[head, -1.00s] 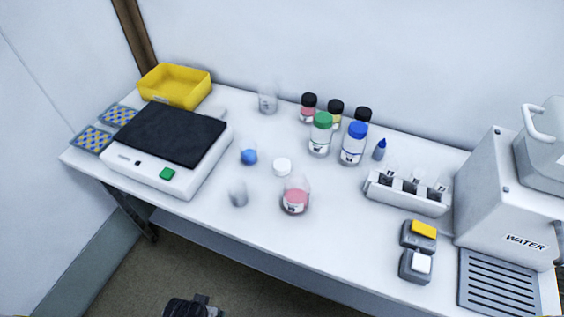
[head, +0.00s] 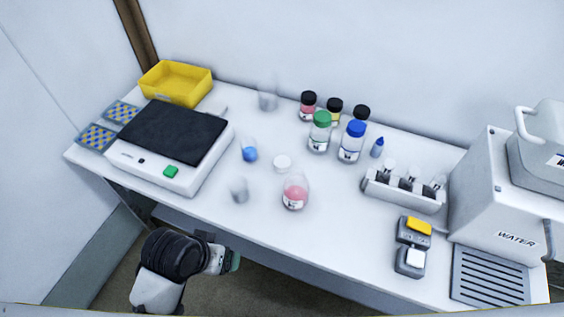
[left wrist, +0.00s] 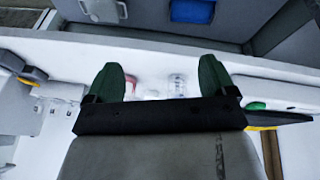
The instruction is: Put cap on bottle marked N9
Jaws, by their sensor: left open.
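A white cap (head: 282,163) lies on the bench near its middle. Just in front of it stands an uncapped bottle with pink liquid (head: 295,192); its label is too small to read, so I cannot confirm N9. My left gripper (head: 235,262) is open and empty, in front of the bench's front edge and apart from the cap and bottle. In the left wrist view its two green fingers (left wrist: 160,85) are spread wide. A pink patch (left wrist: 131,88) shows between them, probably the pink bottle. My right gripper is not in view.
Capped bottles, including a green-capped one (head: 319,132) and a blue-capped one (head: 352,142), stand behind. Clear glassware (head: 239,190) and a blue-liquid vessel (head: 249,151) are left of the cap. A balance (head: 150,175) is left; a white rack (head: 402,195) and water unit (head: 500,190) are right.

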